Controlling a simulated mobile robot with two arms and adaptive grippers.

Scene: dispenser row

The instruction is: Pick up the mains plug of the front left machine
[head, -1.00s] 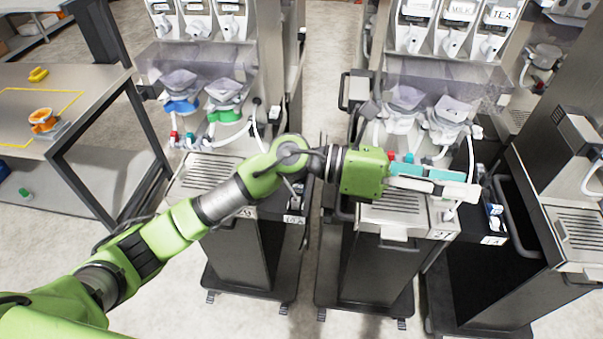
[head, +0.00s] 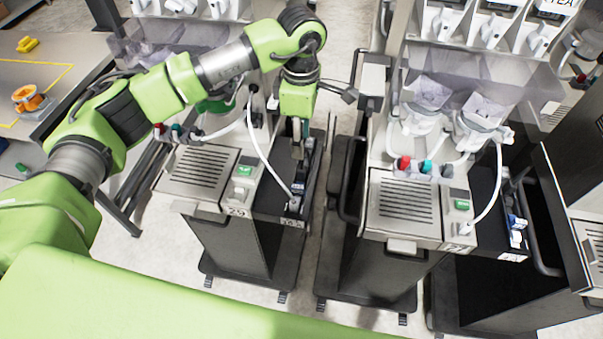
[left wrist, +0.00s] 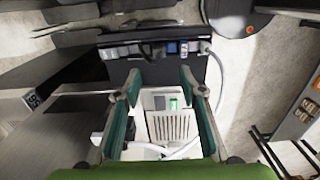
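The front left machine (head: 225,245) stands left of centre in the head view, with a slotted drip grille and a narrow dark side shelf (head: 272,205). Small dark and pale parts (head: 297,188) sit on that shelf. In the left wrist view the shelf carries a row of dark connectors (left wrist: 118,50), a blue one (left wrist: 184,47) and a white-cabled end (left wrist: 205,47). I cannot tell which is the mains plug. My left gripper (head: 300,150) points down above the shelf; its teal fingers (left wrist: 160,85) are apart and empty in the wrist view. My right gripper is out of view.
A white hose (head: 258,150) loops down to the shelf beside my left gripper. A second machine (head: 375,265) stands to the right across a narrow gap. A workbench (head: 75,65) with an orange item (head: 28,98) is at the far left.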

